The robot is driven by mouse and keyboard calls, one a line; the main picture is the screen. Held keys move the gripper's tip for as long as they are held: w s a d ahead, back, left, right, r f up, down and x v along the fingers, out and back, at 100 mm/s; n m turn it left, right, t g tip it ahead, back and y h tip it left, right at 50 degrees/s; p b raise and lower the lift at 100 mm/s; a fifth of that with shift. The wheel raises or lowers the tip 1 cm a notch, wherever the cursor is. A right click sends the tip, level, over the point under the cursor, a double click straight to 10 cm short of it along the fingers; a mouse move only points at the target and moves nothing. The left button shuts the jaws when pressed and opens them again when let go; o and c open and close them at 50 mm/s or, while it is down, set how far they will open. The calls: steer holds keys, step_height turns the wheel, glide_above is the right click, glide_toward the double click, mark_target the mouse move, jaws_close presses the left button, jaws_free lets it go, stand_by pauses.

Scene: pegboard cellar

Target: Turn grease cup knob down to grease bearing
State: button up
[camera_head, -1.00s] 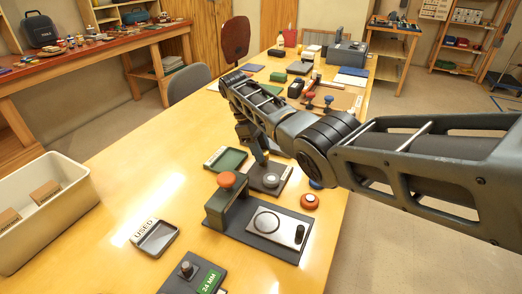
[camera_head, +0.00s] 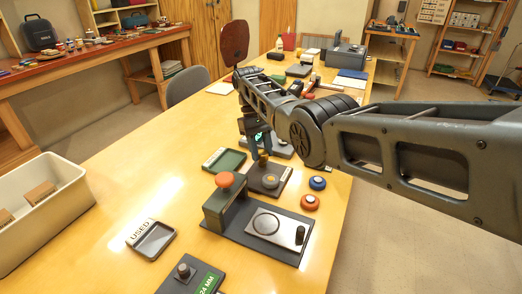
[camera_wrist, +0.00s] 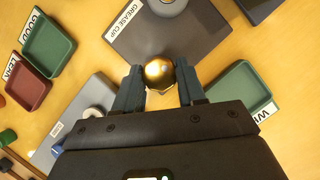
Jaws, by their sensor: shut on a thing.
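The dark grease cup plate (camera_head: 284,190) lies on the table, with a round disc (camera_head: 271,181) on it. It also shows in the wrist view (camera_wrist: 190,25), with a "GREASE CUP" label (camera_wrist: 124,18). My gripper (camera_wrist: 158,85) is shut on a rounded brass piece (camera_wrist: 159,72) at the plate's near edge in that view. The brass piece shows in the head view (camera_head: 263,159) just below my gripper (camera_head: 259,148). Its underside is hidden, so I cannot tell whether it touches the plate. No separate bearing can be made out.
A green tray (camera_head: 237,152) lies left of the plate. A block with an orange knob (camera_head: 225,180) stands in front. Blue (camera_head: 317,183) and orange (camera_head: 309,202) round pieces lie to the right. A "USED" tray (camera_head: 158,234) is front left, with bare table around it.

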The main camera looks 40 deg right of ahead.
stand_by(0.4)
steer(key=o, duration=1.1)
steer(key=shift+c, duration=0.2)
steer(key=shift+r, duration=0.1)
steer(key=b+v, duration=0.2)
steer(key=v, duration=0.5)
steer(key=shift+r, duration=0.25)
steer(key=shift+w, duration=0.15)
